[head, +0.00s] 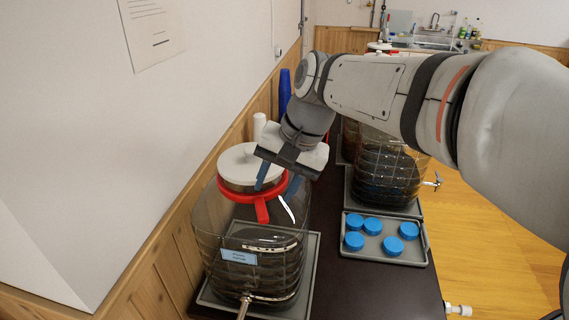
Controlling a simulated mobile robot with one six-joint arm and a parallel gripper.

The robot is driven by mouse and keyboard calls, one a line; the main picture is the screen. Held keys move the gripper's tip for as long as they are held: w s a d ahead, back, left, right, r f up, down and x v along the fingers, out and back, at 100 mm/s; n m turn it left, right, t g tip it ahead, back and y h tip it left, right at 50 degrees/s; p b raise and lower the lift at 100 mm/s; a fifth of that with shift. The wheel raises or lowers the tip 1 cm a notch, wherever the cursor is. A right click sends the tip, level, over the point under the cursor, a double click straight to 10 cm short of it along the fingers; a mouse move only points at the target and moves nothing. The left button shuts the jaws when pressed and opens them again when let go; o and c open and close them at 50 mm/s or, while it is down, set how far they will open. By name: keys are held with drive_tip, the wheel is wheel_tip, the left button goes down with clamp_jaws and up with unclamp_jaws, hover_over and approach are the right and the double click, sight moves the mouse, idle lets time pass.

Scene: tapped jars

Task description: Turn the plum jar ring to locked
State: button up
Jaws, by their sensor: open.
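The nearest jar (225,235) is a large clear ribbed container with dark contents, a pale lid (238,165) and a blue label (239,257) too small to read surely. A red ring (234,196) circles its neck under the lid, with a red tab (262,212) pointing toward the front. My gripper (275,186) is open and points down over the ring's right side. Its blue fingers are apart, one close to the ring above the tab, the other to the right. Whether either touches the ring, I cannot tell. A curved white mark (287,208) shows right of the tab.
The jar stands on a grey tray (314,262) on a dark counter, close to the wood-panelled wall. A metal tap (244,306) sticks out in front. Another tapped jar (385,175) and a tray (346,256) of several blue caps (393,245) stand to the right. Blue cups (285,90) are behind.

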sight(262, 215)
drive_tip(key=shift+b+x, duration=2.85)
drive_tip(key=shift+x, duration=1.5)
